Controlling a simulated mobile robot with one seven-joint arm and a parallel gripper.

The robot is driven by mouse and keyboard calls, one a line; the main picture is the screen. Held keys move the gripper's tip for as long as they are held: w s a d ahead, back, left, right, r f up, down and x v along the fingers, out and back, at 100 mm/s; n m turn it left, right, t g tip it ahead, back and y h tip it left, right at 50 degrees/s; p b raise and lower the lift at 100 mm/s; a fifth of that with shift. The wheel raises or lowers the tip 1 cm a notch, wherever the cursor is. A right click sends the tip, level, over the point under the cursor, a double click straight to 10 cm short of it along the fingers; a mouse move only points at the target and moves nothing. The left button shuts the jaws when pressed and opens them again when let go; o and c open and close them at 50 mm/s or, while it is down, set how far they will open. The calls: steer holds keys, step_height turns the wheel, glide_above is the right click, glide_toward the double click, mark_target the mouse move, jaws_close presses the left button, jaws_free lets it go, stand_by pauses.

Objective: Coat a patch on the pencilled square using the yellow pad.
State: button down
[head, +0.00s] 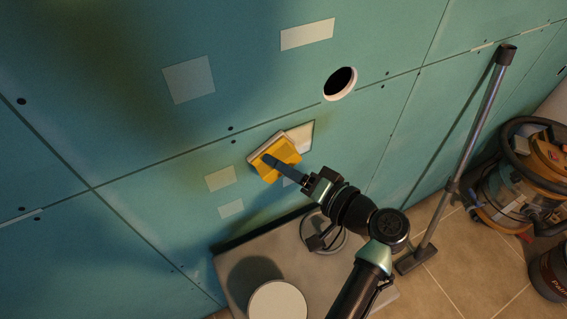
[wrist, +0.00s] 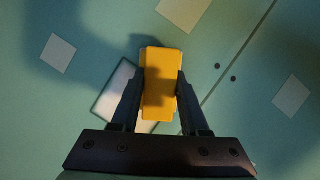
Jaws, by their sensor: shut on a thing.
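The yellow pad (head: 287,151) is in my gripper (head: 273,161), close to the green wall; its wall side shows a pale edge. In the wrist view the pad (wrist: 158,92) sits between the two dark fingers of my gripper (wrist: 160,76), which are shut on its sides. A pale, dark-outlined square (head: 304,134), apparently the pencilled one, lies behind the pad, partly covered by it. In the wrist view this square (wrist: 116,88) shows left of the pad, its right part hidden. I cannot tell whether the pad touches the wall.
Other pale patches lie on the wall: a large one (head: 188,80), an upper one (head: 307,34) and a smaller one (head: 220,179). A white-rimmed round hole (head: 341,83) is up right. A grey platform (head: 240,270) bears a white round lid (head: 278,303). A vacuum (head: 535,165) and its tube (head: 470,135) stand right.

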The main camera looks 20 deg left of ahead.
steer(key=shift+s+d+p, duration=0.65)
steer(key=shift+s+d, duration=1.45)
steer(key=shift+s+d+p, duration=0.3)
steer(key=shift+s+d, duration=0.75)
